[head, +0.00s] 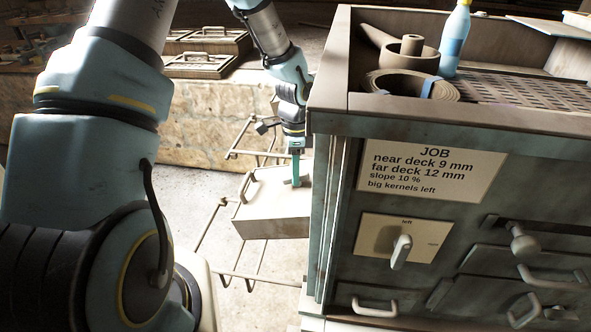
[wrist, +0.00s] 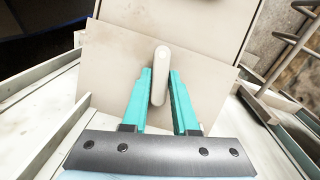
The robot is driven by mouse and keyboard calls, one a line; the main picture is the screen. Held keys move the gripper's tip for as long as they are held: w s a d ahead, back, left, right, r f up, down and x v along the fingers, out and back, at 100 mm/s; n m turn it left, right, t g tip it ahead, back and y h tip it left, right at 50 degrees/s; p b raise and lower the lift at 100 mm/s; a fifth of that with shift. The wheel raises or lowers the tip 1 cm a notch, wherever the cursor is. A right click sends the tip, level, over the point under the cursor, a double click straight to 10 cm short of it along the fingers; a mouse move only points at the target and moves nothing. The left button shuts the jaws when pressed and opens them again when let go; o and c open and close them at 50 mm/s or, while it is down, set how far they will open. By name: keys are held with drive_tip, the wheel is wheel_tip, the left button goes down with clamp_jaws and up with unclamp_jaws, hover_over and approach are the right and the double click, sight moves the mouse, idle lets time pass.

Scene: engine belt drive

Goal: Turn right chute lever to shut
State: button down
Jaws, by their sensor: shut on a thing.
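A pale rounded lever (wrist: 160,75) stands out from a light flat plate (wrist: 110,65) in the wrist view. My gripper (wrist: 160,76) has its two teal fingers on either side of the lever, shut on it. The lever lies nearly upright in that view, leaning slightly right. No shut or open marking is readable on the plate. In the head view my gripper (head: 296,170) reaches down beside the left side of the cabinet, at a pale box (head: 270,226). The lever is mostly hidden there behind the fingers.
The cabinet (head: 340,122) fills the right, with a job card (head: 432,170), another lever (head: 402,252) on a panel marked "left", and a projecting knob (head: 524,243). A thin metal rack (head: 228,274) stands near the pale box. Open floor (head: 190,195) shows left of the box.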

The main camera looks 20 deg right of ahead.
drive_tip(key=n+g+p, duration=0.1)
drive_tip(key=n, duration=0.3)
drive_tip(key=shift+w+n, duration=0.1)
drive_tip(key=shift+n, duration=0.2)
drive_tip(key=n+g+p, duration=0.1)
drive_tip(key=n, duration=0.2)
drive_tip(key=shift+w+n, duration=0.15)
drive_tip(key=shift+n, duration=0.15)
drive_tip(key=n+g, duration=0.1)
drive_tip(key=n, duration=0.2)
drive_tip(key=shift+h, duration=0.3)
drive_tip(key=shift+w+a+n+g+h, duration=0.1)
drive_tip(key=shift+n+g+h, duration=0.25)
drive_tip(key=shift+n, duration=1.55)
drive_tip(key=c, duration=0.7)
unclamp_jaws()
drive_tip(key=shift+f, duration=0.1)
drive_tip(key=b+v, duration=0.2)
drive_tip(key=v, duration=0.9)
drive_tip(key=shift+a, duration=0.1)
